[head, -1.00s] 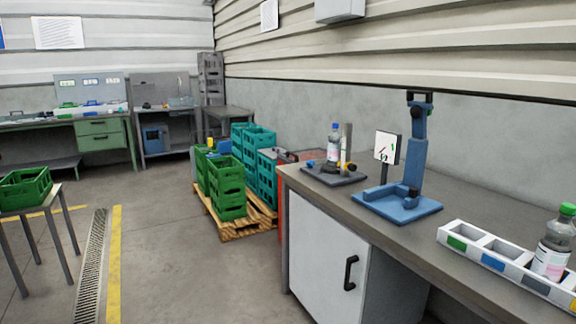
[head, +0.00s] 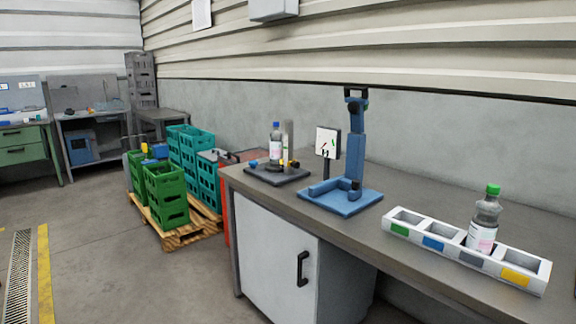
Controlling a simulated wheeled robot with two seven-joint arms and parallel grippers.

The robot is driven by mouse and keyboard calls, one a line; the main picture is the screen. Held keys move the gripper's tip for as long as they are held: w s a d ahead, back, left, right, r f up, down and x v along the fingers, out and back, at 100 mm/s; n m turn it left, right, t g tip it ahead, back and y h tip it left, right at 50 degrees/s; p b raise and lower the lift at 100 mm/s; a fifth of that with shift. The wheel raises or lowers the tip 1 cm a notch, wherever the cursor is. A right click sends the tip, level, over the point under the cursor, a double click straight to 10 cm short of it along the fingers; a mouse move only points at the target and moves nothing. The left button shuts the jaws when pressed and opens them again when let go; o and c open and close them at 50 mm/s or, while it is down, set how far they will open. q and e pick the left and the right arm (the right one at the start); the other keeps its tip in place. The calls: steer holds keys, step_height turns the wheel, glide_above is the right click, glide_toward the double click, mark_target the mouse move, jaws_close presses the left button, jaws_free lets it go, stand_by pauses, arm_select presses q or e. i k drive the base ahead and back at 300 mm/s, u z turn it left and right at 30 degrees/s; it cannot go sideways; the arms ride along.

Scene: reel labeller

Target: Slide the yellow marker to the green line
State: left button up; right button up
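The yellow marker is hard to pick out. A small yellow spot (head: 295,163) shows beside an upright grey post (head: 288,138) on a dark base plate (head: 262,175) on the bench. A bottle with a blue cap (head: 275,147) stands on that plate, with a small blue knob (head: 254,163) to its left. Right of it, a white panel (head: 325,141) on a dark stand carries small dark and green marks, too small to read. I cannot tell which mark is the green line. Neither of my grippers is in view.
A blue stand (head: 355,165) is on the grey bench (head: 400,190). A white tray (head: 413,246) at right has green, blue, grey and yellow labels; a green-capped bottle (head: 484,222) stands in its grey-labelled compartment. Crates on a pallet (head: 180,238) stand left of the bench. Floor is clear in front.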

mark_target(294, 164)
steer(key=u, duration=0.5)
steer(key=i, duration=1.4)
steer(key=u, duration=0.4)
